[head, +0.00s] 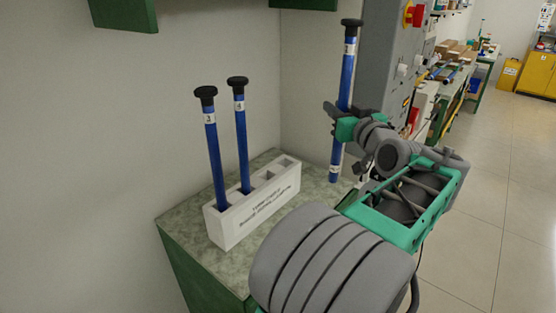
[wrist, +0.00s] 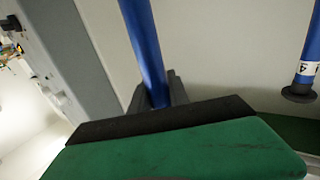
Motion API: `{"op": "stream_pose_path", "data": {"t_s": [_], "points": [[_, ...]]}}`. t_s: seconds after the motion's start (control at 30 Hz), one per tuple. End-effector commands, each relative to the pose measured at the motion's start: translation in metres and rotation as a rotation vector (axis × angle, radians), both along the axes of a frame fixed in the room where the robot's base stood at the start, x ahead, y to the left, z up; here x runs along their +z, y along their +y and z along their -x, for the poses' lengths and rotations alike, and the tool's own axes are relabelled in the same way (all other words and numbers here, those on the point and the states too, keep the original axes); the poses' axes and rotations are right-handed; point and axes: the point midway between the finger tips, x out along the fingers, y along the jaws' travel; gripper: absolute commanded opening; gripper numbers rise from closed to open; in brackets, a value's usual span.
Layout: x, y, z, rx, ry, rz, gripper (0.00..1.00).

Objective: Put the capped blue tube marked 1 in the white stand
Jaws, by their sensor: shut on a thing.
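My gripper (head: 345,120) is shut on a blue tube (head: 347,78) with a black cap, held upright to the right of the white stand (head: 235,226). The held tube's label is too small to read surely. Its lower end hangs beside the counter's right corner, apart from the stand. Two more capped blue tubes, one marked 3 (head: 214,155) and one marked 4 (head: 242,145), stand in the stand's left holes. The holes on the right look empty.
The stand is on a speckled counter (head: 185,222) with green sides, against a grey wall. A grey machine cabinet (head: 385,60) with a red switch is close behind the held tube. Green shelf undersides (head: 123,14) hang above. Open floor lies to the right.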

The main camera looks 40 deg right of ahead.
Motion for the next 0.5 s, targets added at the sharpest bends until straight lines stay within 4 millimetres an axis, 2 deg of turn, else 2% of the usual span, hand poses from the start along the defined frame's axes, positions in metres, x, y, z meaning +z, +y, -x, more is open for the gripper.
{"op": "stream_pose_path", "data": {"t_s": [0.03,0.2,0.5], "points": [[0.004,0.004,-0.017,0.010,0.000,-0.001,0.00],[0.004,0.008,-0.067,0.008,0.000,-0.001,0.00],[0.003,0.013,-0.140,0.004,0.000,0.000,0.00]]}}
